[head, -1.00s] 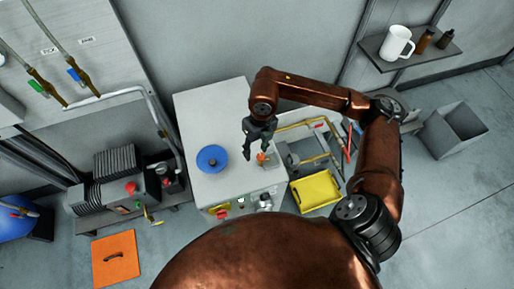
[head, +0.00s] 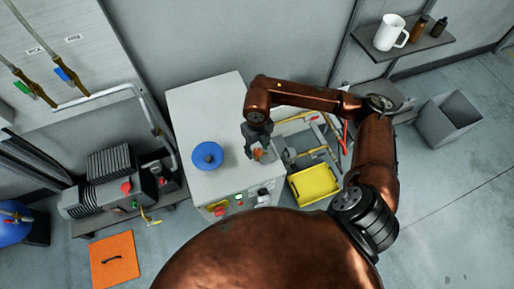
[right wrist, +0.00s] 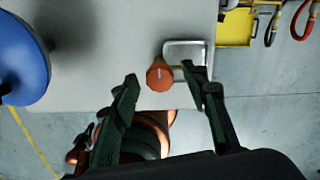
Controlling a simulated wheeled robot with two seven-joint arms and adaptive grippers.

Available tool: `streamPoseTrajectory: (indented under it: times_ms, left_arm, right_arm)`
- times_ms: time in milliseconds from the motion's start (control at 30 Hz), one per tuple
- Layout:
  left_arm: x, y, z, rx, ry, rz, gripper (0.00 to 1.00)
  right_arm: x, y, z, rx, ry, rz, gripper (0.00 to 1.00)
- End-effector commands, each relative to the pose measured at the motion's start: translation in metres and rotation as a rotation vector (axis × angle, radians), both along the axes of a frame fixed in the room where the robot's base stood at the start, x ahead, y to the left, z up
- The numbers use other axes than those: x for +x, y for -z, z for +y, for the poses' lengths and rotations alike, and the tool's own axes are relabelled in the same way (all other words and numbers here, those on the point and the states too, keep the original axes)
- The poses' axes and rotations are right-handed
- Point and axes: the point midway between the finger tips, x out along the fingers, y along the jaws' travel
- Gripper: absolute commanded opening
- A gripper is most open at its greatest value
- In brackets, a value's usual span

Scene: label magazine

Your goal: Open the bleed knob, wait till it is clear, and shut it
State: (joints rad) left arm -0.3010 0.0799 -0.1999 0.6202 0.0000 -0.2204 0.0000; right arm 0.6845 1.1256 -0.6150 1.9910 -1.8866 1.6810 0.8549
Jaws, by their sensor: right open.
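The bleed knob looks to be the small orange knob (head: 258,154) on top of the light grey cabinet (head: 200,105), near its right edge. In the right wrist view the orange knob (right wrist: 159,75) sits on a short brass stem beside a small metal tray (right wrist: 186,55). My right gripper (head: 262,152) is open and points down at the knob. In the right wrist view its two fingers (right wrist: 160,82) stand to the left and right of the knob, with a gap on the left; on the right a fingertip is close to the stem. I cannot tell whether it touches. My left gripper is not in view.
A blue round wheel (head: 207,156) lies on the cabinet left of the knob. A yellow tray (head: 314,184) and pipes are to the right. A pump (head: 115,185) and an orange mat (head: 114,258) are at left. A shelf with a white jug (head: 389,32) is at upper right.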

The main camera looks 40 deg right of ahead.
Motion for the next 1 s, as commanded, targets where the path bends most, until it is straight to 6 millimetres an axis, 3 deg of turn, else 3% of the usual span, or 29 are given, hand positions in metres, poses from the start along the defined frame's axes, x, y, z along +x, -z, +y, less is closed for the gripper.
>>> streamPoseTrajectory:
  times_ms: [633, 1000]
  left_arm:
    - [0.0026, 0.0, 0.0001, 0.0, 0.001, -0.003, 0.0]
    - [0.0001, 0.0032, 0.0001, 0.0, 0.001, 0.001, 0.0]
  right_arm:
    - [0.0001, -0.0005, 0.0002, 0.0, -0.001, 0.0, 0.0]
    - [0.0004, -0.0002, 0.0001, 0.0, -0.064, -0.001, 0.0]
